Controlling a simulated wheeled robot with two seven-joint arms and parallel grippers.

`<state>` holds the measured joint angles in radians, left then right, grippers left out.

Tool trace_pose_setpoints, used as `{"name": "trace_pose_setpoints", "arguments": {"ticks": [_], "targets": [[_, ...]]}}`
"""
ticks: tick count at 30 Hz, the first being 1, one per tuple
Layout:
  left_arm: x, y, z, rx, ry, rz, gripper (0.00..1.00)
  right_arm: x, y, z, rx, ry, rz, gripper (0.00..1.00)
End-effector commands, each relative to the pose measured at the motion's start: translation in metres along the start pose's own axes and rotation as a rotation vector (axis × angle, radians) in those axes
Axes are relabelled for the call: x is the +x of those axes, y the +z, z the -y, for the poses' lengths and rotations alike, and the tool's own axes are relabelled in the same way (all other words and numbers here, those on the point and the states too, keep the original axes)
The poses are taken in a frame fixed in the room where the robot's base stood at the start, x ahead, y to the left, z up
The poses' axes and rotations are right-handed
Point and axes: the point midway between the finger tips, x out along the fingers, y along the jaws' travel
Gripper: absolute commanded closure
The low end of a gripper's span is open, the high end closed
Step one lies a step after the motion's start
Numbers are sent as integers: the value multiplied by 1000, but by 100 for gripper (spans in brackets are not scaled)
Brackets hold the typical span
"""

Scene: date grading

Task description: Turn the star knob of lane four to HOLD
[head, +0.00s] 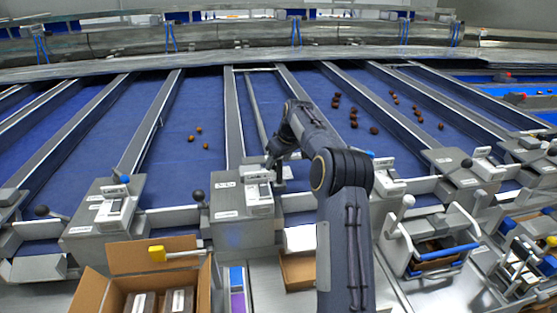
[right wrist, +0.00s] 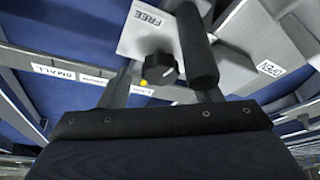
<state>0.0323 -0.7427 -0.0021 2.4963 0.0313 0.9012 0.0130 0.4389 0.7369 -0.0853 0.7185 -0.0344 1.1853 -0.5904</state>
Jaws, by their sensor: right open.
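A dark knob (right wrist: 160,67) with a yellow mark shows in the right wrist view. It stands by a pale plate (right wrist: 132,38) lettered FREE; no HOLD lettering is readable. The yellow mark is on the knob's left side, away from the FREE lettering. My right gripper (right wrist: 166,88) is open, with its fingers apart on either side of the knob's near side; I cannot tell whether they touch it. In the head view my right gripper (head: 277,172) is at the middle grey control box (head: 240,232), and my arm hides the knob. My left gripper is not in view.
A dark round bar (right wrist: 197,50) stands close right of the knob. Black ball levers (head: 198,195) stick up between boxes. Dates (head: 374,130) lie on the blue lanes. A metal bin (head: 402,245) stands right.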

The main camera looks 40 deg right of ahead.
Motion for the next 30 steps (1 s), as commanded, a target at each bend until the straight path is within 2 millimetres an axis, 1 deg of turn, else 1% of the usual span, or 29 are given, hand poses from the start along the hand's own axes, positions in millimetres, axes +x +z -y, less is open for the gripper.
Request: {"name": "trace_pose_setpoints", "arguments": {"ticks": [8,11,18,19,25,30], "targets": [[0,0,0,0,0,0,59,3,0,0,0,0,0,42],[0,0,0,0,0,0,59,3,0,0,0,0,0,52],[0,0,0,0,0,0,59,3,0,0,0,0,0,84],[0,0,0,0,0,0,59,3,0,0,0,0,0,87],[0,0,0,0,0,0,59,2,0,1,14,6,0,86],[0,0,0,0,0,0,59,3,0,2,74,30,0,86]]}}
